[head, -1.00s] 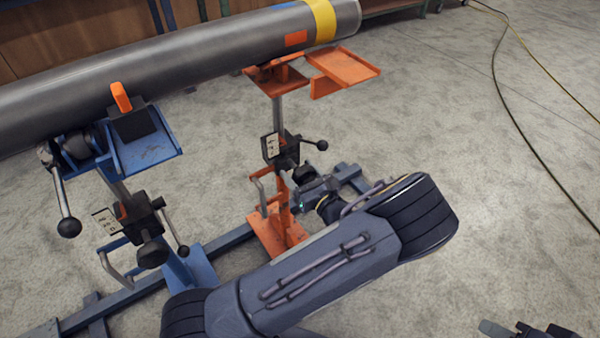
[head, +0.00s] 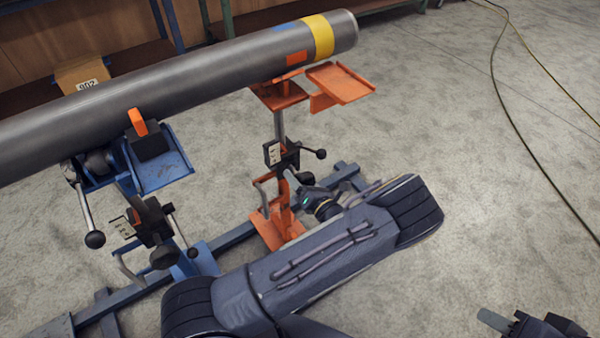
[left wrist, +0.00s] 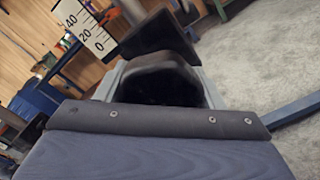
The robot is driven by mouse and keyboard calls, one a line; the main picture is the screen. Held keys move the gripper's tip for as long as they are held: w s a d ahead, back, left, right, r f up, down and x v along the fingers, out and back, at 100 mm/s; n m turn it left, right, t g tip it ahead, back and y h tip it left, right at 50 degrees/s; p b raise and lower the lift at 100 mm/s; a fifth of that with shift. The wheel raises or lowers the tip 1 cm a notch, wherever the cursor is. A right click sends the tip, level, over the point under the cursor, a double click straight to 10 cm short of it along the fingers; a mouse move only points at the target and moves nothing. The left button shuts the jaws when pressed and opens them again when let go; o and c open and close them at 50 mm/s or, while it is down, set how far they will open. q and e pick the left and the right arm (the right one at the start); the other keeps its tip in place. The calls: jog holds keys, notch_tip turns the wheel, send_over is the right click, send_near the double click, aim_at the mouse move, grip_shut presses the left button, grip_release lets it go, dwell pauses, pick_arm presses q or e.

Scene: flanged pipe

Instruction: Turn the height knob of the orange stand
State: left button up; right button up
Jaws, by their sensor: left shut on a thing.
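The orange stand (head: 284,215) stands at the middle of the head view, its tilted orange top plate (head: 340,84) beside the pipe's end. Its black height knob (head: 305,178) sits on the clamp block at the post, mostly covered by my gripper. My left gripper (head: 304,184) is at this knob, shut on it. In the left wrist view the dark knob (left wrist: 162,78) fills the space between the grey fingers, with a white scale plate (left wrist: 84,28) behind it. My right gripper (head: 515,322) is at the lower right edge, partly cut off, away from the stand.
A grey pipe (head: 200,75) with a yellow band lies across the stands. A blue stand (head: 165,165) with its own knob and handles is at the left. A black-balled lever (head: 320,153) sticks out just above my left gripper. Open concrete floor lies right; a cable crosses it.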

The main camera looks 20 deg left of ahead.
pick_arm(q)
jog(key=m+p, duration=0.1)
jog(key=m, duration=0.2)
jog(key=shift+r+m+p, duration=0.1)
jog(key=shift+m+p, duration=0.2)
jog(key=shift+p, duration=0.05)
jog(key=shift+m+p, duration=0.55)
jog(key=shift+m, duration=0.85)
jog(key=o, duration=1)
jog(key=v, duration=0.8)
jog(key=shift+a, duration=0.1)
